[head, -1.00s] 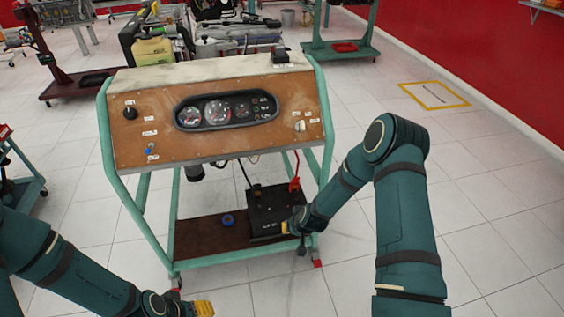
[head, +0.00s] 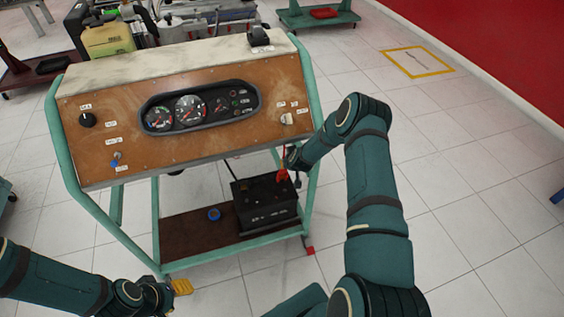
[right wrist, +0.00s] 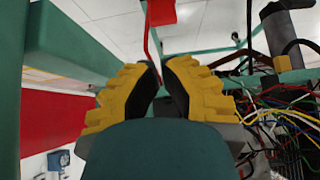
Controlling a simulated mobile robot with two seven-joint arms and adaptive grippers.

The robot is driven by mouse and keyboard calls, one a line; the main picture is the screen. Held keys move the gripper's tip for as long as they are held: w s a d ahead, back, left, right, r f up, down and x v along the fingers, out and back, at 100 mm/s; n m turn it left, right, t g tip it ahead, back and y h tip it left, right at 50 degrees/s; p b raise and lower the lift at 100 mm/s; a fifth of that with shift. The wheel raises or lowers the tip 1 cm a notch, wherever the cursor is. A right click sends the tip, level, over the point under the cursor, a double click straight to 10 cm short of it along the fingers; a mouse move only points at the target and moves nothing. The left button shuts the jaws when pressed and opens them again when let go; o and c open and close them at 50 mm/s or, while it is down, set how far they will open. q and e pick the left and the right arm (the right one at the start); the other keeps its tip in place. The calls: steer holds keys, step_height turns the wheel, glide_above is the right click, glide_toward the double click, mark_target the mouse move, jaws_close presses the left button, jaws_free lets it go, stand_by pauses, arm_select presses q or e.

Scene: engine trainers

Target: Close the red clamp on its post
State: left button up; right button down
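The red clamp (head: 283,175) is at the top back right of the black battery (head: 266,206), with its red cable rising behind the panel. The post is too small or hidden to make out. My right gripper (head: 293,160) is just above and beside the clamp in the head view. In the right wrist view, my right gripper (right wrist: 163,75) has a narrow gap between its pads and holds nothing visible. The red clamp (right wrist: 160,12) is beyond its fingertips, apart from them. My left gripper (head: 181,287) is low at the left, its yellow fingertips partly showing.
The orange instrument panel (head: 190,115) overhangs the battery shelf (head: 185,238). A green frame tube (head: 308,100) runs close to my right arm. A blue round item (head: 214,214) sits on the shelf. Loose wires (right wrist: 280,120) lie beside the right gripper.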

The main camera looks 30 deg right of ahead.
steer(key=shift+f, duration=0.1)
steer(key=b, duration=0.3)
glide_above(282, 175)
steer(key=d, duration=0.1)
step_height(282, 175, down, 8)
steer(key=shift+w+r, duration=0.15)
steer(key=shift+r, duration=0.05)
steer(key=shift+d, duration=0.1)
